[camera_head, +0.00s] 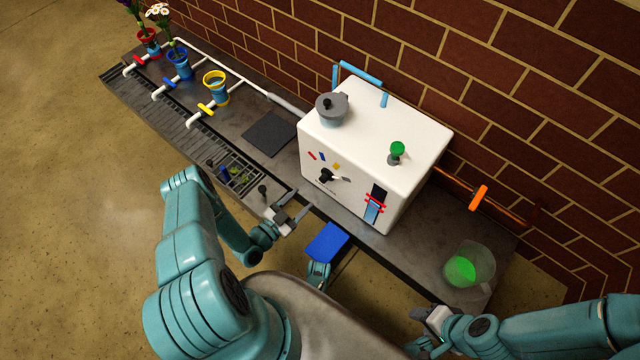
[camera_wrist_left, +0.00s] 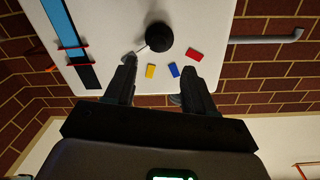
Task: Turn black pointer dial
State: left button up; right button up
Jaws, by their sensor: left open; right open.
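The black pointer dial (camera_head: 326,176) is on the front of a white box (camera_head: 350,130), with its pale pointer directed to the right in the head view. It also shows in the left wrist view (camera_wrist_left: 158,37). Red (camera_head: 312,155), blue (camera_head: 322,157) and yellow (camera_head: 337,166) marks sit above it in the head view. My left gripper (camera_head: 297,208) is open and empty, in front of and below the dial, apart from it. In the left wrist view its fingers (camera_wrist_left: 158,68) point toward the dial. My right gripper (camera_head: 420,330) is open and empty at the lower right.
A grey pot (camera_head: 332,109) and a green knob (camera_head: 397,149) are on the box top. A level gauge (camera_head: 375,204) is on its front. A clear container with green contents (camera_head: 466,270) stands right. Colored cups (camera_head: 215,88) stand left.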

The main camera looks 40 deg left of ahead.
pick_arm(q)
jog(key=w+d+b, duration=0.1)
jog(key=w+b, duration=0.1)
jog(key=w, duration=0.7)
jog(key=shift+d, duration=0.15)
grip_shut()
